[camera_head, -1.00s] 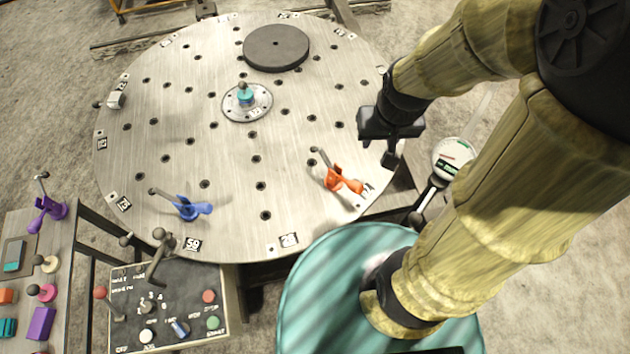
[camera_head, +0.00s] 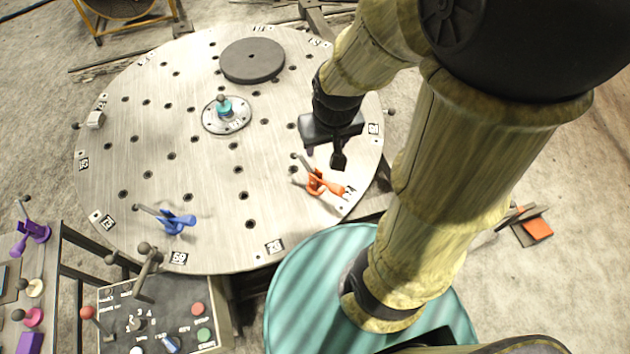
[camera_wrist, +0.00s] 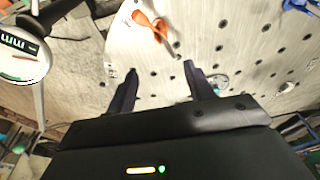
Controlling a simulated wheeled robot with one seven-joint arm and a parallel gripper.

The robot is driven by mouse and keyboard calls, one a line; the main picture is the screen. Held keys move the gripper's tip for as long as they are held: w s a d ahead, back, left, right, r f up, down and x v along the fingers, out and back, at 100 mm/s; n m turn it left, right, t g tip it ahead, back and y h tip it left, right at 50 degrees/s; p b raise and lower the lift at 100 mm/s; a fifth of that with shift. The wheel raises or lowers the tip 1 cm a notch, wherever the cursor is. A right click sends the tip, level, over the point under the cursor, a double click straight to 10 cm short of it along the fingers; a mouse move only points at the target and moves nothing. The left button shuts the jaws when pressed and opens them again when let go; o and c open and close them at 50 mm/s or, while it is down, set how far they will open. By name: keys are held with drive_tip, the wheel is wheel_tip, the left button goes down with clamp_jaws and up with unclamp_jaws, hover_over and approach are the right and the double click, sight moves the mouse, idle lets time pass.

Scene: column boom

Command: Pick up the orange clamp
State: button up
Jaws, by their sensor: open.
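The orange clamp (camera_head: 318,185) stands near the right front edge of the round metal table, its dark-knobbed lever leaning up to the left. It also shows in the wrist view (camera_wrist: 148,24), at the top, beyond the fingertips. My gripper (camera_head: 338,160) is above the table, just behind and a little right of the clamp in the head view, and apart from it as far as I can tell. In the wrist view my gripper (camera_wrist: 160,78) has its two dark fingers spread with nothing between them.
The round table (camera_head: 190,135) has many holes. A blue clamp (camera_head: 172,220) stands at its front left, a grey disc (camera_head: 252,60) at the back, and a teal-knobbed hub (camera_head: 225,108) in the middle. A control panel (camera_head: 160,312) is below. A white dial gauge (camera_wrist: 22,52) is left in the wrist view.

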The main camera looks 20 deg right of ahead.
drive_tip(key=w+a+f+n+g+h+p, duration=0.2)
drive_tip(key=w+f+n+g+p, duration=0.2)
drive_tip(key=w, duration=0.9)
wheel_tip(320, 180, down, 4)
drive_tip(key=n+g, duration=0.2)
drive_tip(key=shift+a+r+g, duration=0.25)
drive_tip(key=shift+a+g, duration=0.05)
drive_tip(key=shift+w, duration=0.1)
drive_tip(key=p, duration=0.3)
approach(315, 172)
drive_tip(key=x, duration=0.5)
drive_tip(key=shift+d+f, duration=0.1)
drive_tip(key=shift+d, duration=0.2)
drive_tip(key=shift+s+f+p, duration=0.1)
drive_tip(key=shift+s+p, duration=0.1)
drive_tip(key=shift+p, duration=0.1)
drive_tip(key=shift+p+x, duration=1.05)
drive_tip(key=shift+x, duration=1.45)
drive_tip(key=shift+a, duration=0.2)
